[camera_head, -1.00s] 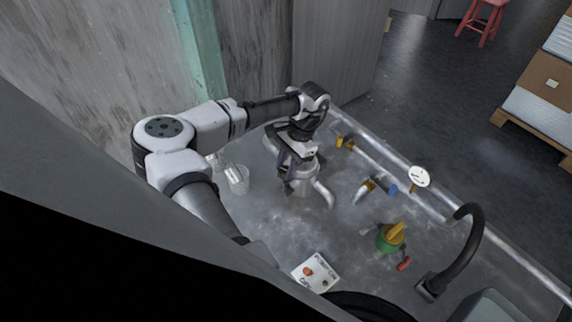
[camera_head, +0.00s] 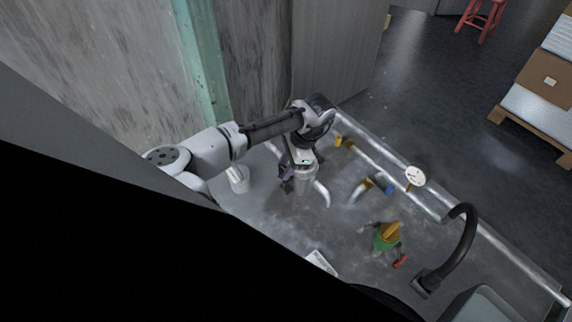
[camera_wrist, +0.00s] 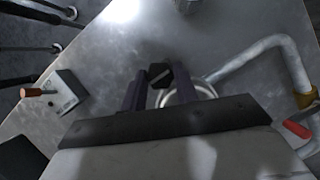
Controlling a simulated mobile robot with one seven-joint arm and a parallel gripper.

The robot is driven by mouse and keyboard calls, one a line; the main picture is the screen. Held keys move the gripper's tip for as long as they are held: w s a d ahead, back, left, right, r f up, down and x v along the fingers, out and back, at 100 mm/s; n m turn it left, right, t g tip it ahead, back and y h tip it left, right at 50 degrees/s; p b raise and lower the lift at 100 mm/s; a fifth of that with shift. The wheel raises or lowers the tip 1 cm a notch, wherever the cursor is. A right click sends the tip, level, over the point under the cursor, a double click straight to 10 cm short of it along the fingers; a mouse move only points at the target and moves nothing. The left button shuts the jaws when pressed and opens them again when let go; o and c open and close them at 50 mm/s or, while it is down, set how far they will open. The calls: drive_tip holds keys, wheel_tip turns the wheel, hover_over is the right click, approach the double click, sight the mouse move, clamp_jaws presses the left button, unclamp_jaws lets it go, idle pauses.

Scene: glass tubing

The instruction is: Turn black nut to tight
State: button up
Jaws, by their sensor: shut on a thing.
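The black nut (camera_wrist: 159,72) shows in the wrist view as a small dark block between the two purple fingers of my gripper (camera_wrist: 160,84). The fingers are shut on it, one on each side. A round, shiny metal vessel (camera_wrist: 200,90) with a bent pipe (camera_wrist: 258,52) lies just behind and below the nut. In the head view my gripper (camera_head: 290,180) points down at the metal vessel (camera_head: 306,185) on the bench. The nut is hidden there by the gripper and wrist.
A glass jar (camera_head: 238,181) stands left of the vessel. Pipes with a blue valve (camera_head: 389,189), a white gauge (camera_head: 414,176), a green and yellow part (camera_head: 387,237) and a black hose (camera_head: 466,240) lie to the right. A lever box (camera_wrist: 58,92) stands at left.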

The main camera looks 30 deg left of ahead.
drive_tip(key=o, duration=1)
drive_tip(key=shift+r, duration=0.1)
